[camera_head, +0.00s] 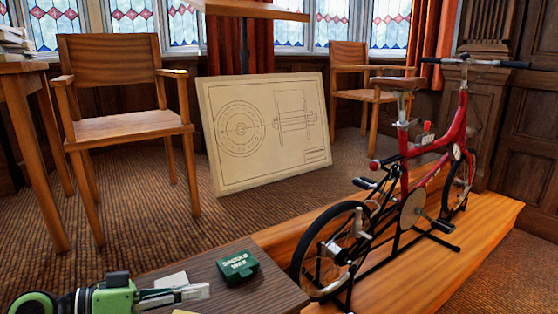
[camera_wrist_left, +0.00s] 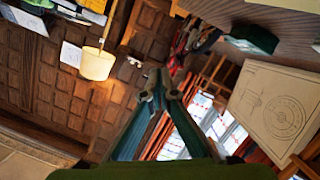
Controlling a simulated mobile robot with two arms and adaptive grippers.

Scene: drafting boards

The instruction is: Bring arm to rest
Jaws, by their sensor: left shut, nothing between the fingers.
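My left gripper (camera_head: 200,291) reaches in at the lower left of the head view, low over the near tabletop, with its fingers pointing right. Its fingers are together and empty. In the left wrist view its two fingers (camera_wrist_left: 157,84) meet at the tips with nothing between them. It is apart from the dark green lettered box (camera_head: 238,266), which sits on the table to its right; the box also shows in the wrist view (camera_wrist_left: 252,38). My right gripper is in neither view.
Pale cards (camera_head: 171,281) lie beside the gripper on the dark table (camera_head: 277,284). A red bicycle (camera_head: 415,185) stands on a wooden platform (camera_head: 450,256) at right. A drawing board (camera_head: 263,165) leans behind, near a wooden chair (camera_head: 125,128). The carpet between chair and board is clear.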

